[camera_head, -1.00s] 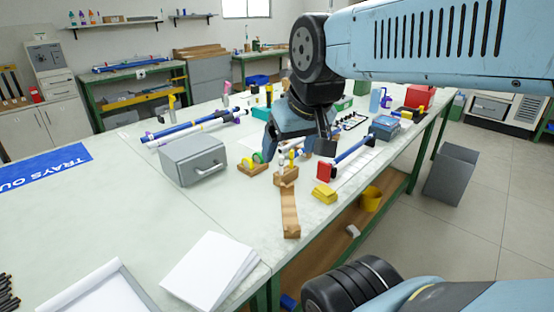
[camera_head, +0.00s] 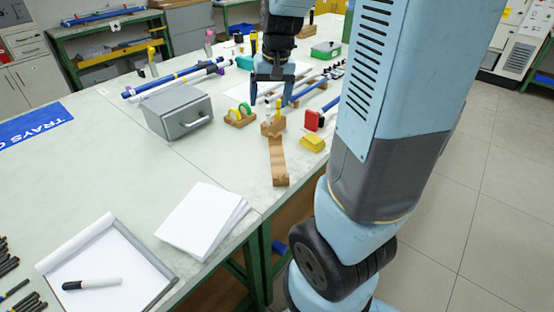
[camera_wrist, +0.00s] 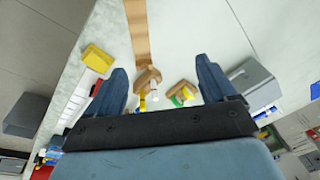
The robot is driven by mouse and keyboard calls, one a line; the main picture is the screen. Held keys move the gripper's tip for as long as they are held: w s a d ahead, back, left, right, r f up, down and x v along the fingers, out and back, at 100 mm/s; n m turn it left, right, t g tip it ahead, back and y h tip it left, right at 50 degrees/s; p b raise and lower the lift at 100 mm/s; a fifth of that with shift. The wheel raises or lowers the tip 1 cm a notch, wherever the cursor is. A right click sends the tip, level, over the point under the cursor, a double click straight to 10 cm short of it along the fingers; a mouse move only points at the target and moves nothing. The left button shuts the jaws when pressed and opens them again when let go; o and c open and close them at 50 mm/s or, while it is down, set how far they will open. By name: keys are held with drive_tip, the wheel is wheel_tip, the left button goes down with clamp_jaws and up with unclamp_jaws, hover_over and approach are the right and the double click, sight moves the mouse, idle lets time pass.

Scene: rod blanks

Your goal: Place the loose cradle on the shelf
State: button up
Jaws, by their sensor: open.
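Two small wooden blocks sit on the bench, and I cannot tell for sure which is the loose cradle. One block (camera_head: 271,127) holds upright yellow and white pieces; it also shows between my fingers in the wrist view (camera_wrist: 146,78). The other block (camera_head: 238,121) holds green and yellow rings and lies just left of it; in the wrist view (camera_wrist: 180,96) it is to the right. My gripper (camera_head: 271,98) points down above the bench, open and empty, its fingers (camera_wrist: 160,70) apart around the first block's line of sight. A brown under-bench shelf (camera_head: 286,214) shows partly.
A brown strip (camera_head: 278,162) runs from the first block to the bench edge. A grey box (camera_head: 178,110), yellow block (camera_head: 313,143), red piece (camera_head: 311,120) and long rods (camera_head: 170,80) stand close by. Paper (camera_head: 203,218) and a clipboard (camera_head: 105,265) lie in front.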

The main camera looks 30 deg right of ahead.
drive_tip(key=m+g, duration=0.2)
hover_over(277, 153)
wheel_tip(277, 153, down, 10)
drive_tip(key=shift+h, duration=0.4)
wheel_tip(277, 153, down, 14)
drive_tip(key=shift+r, duration=0.15)
drive_tip(key=c, duration=1.3)
drive_tip(key=shift+r, duration=0.35)
drive_tip(key=r, duration=0.3)
drive_tip(key=shift+s+a+r, duration=0.1)
drive_tip(key=shift+s+r, duration=0.05)
drive_tip(key=shift+s, duration=0.1)
drive_tip(key=s+r, duration=0.3)
drive_tip(key=s, duration=0.1)
drive_tip(key=s+a+r, duration=0.1)
drive_tip(key=s+r, duration=0.2)
drive_tip(key=s, duration=0.1)
drive_tip(key=s+a+r, duration=0.1)
drive_tip(key=s+r, duration=0.2)
drive_tip(key=s, duration=0.2)
drive_tip(key=shift+s+a, duration=0.1)
drive_tip(key=shift+a, duration=0.15)
